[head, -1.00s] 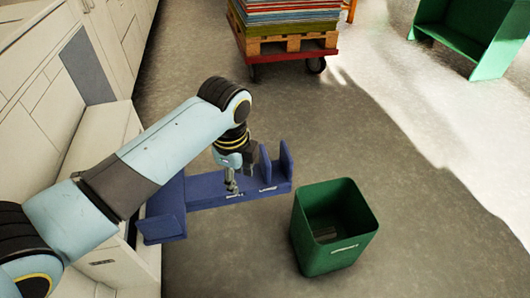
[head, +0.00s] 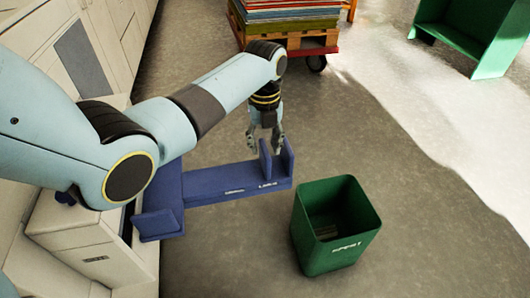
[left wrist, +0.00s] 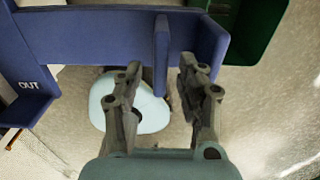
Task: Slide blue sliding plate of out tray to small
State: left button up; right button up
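The blue out tray (head: 205,188) sticks out from the cabinets, and its "OUT" lettering shows in the left wrist view on the tray's left part (left wrist: 30,95). The upright blue sliding plate (head: 265,161) stands near the tray's right end, a small gap from the upright end wall (head: 287,160). My left gripper (head: 265,146) is over the plate from the far side. In the left wrist view its fingers (left wrist: 160,66) are open, with the sliding plate (left wrist: 160,45) between them and space visible on both sides. My right gripper is in neither view.
A green bin (head: 336,228) stands on the floor just right of the tray. A cart (head: 289,50) with a pallet of stacked sheets is behind, and a green shelf (head: 464,35) is at the back right. White cabinets (head: 82,232) line the left. Floor beyond the tray is clear.

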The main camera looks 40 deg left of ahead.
pick_arm(q)
jog(key=shift+f, duration=1.1)
jog(key=shift+c, duration=0.2)
grip_shut()
